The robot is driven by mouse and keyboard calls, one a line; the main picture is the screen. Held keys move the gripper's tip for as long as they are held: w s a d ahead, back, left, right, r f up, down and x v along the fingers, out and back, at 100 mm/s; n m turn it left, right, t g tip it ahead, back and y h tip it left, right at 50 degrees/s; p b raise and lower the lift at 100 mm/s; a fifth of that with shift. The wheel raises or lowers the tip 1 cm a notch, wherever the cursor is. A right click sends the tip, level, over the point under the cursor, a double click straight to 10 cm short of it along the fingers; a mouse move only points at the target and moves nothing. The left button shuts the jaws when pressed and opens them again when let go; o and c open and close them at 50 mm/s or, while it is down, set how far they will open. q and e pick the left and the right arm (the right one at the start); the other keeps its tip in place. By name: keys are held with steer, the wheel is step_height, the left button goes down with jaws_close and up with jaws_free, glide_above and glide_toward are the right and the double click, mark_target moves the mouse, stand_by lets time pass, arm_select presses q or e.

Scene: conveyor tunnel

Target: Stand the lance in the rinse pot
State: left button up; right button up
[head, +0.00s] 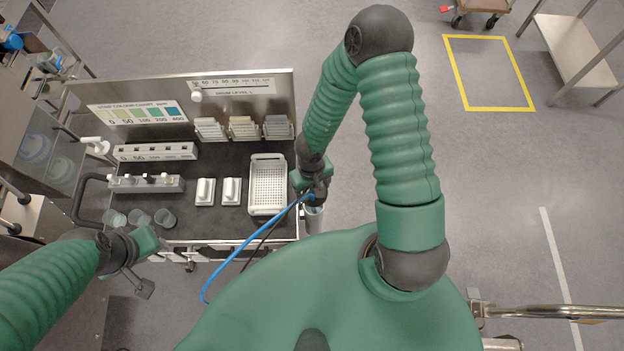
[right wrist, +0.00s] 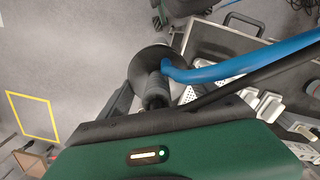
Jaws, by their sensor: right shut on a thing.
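My right gripper (head: 316,190) is shut on the lance, just beyond the cart's right edge. The lance's dark round collar and grip (right wrist: 156,88) show in the right wrist view, with a blue hose and a black cable running from it. A pale upright cylinder (head: 313,218), seemingly the rinse pot, stands directly below my right gripper at the cart's side. The gripper covers its mouth, so I cannot tell whether the lance tip is inside. My left gripper (head: 142,272) is at the cart's front left, away from the lance; its jaw opening is unclear.
The cart's dark top (head: 225,160) carries a white perforated basket (head: 268,186), two white blocks, racks and several clear cups (head: 140,216). A metal back panel (head: 195,100) stands behind. The blue hose (head: 240,257) loops in front.

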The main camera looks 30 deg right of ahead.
step_height(320, 180, down, 11)
steer(key=b, duration=0.5)
stand_by(1.0)
steer(key=shift+r, duration=0.1)
steer(key=o, duration=2.2)
steer(key=shift+c, duration=0.2)
steer(key=shift+r, duration=0.1)
steer(key=r+p, duration=0.3)
steer(key=r, duration=0.2)
steer(key=r+p, duration=0.3)
steer(key=r, duration=0.2)
steer(key=r+p, duration=0.4)
steer(key=r, duration=0.1)
steer(key=shift+w+r, duration=0.3)
steer(key=shift+r, duration=0.05)
steer(key=shift+d+r, duration=0.1)
steer(key=shift+r, duration=0.35)
